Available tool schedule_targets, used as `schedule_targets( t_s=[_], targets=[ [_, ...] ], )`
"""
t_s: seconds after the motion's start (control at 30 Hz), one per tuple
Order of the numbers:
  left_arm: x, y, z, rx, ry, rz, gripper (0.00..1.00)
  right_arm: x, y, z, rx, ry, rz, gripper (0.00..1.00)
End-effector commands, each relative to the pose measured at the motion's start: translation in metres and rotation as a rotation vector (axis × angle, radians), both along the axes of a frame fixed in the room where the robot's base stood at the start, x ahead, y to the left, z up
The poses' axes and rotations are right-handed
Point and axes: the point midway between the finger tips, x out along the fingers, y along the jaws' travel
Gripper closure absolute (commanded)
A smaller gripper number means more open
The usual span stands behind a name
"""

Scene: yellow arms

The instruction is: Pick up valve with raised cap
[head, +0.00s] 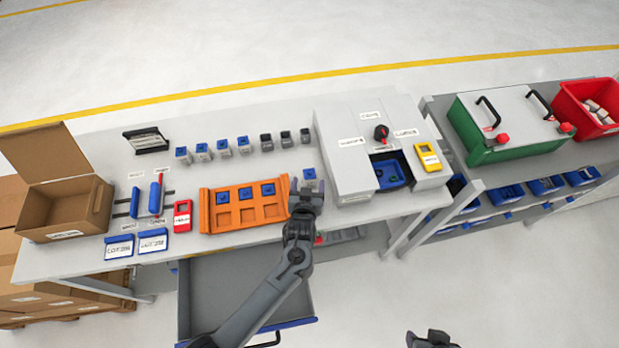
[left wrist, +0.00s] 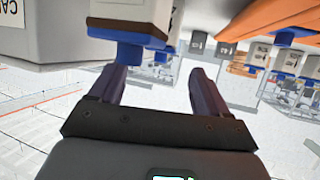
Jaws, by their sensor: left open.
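A blue-capped valve with a pale, labelled body (head: 310,175) stands on the table between the orange tray and the white machine. My left gripper (head: 305,196) is open right in front of it and hides its lower part. In the left wrist view, which looks inverted, the open fingers (left wrist: 158,72) are close to this valve's blue cap (left wrist: 128,50); the cap is nearer the left finger. I cannot tell whether they touch. Several blue-capped valves (head: 223,147) stand in a row at the back. My right arm's dark end (head: 430,341) barely shows at the bottom edge.
The orange tray (head: 210,218) holds blue-capped parts left of my gripper. The white machine (head: 350,180) with a blue bin (head: 391,175) stands close on the right. Grey-topped parts (head: 286,138) stand behind. An open drawer (head: 215,290) sticks out below the table.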

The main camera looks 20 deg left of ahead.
Motion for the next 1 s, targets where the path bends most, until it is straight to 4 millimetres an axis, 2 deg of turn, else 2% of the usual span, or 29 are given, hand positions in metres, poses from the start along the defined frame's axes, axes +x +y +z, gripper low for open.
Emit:
schedule_targets(
  t_s=[0.3,0.67,1.0],
  targets=[
    [0.034,0.010,-0.012,0.002,-0.001,0.001,0.23,0.000,0.000,-0.001,0.000,0.000,0.000,0.57],
    [0.039,0.011,-0.015,-0.001,0.000,0.000,0.23,0.000,-0.002,-0.002,-0.009,0.001,0.005,0.57],
    [0.039,0.011,-0.015,0.000,0.000,0.000,0.75,0.000,-0.002,-0.002,-0.010,0.002,0.006,0.57]
  ],
)
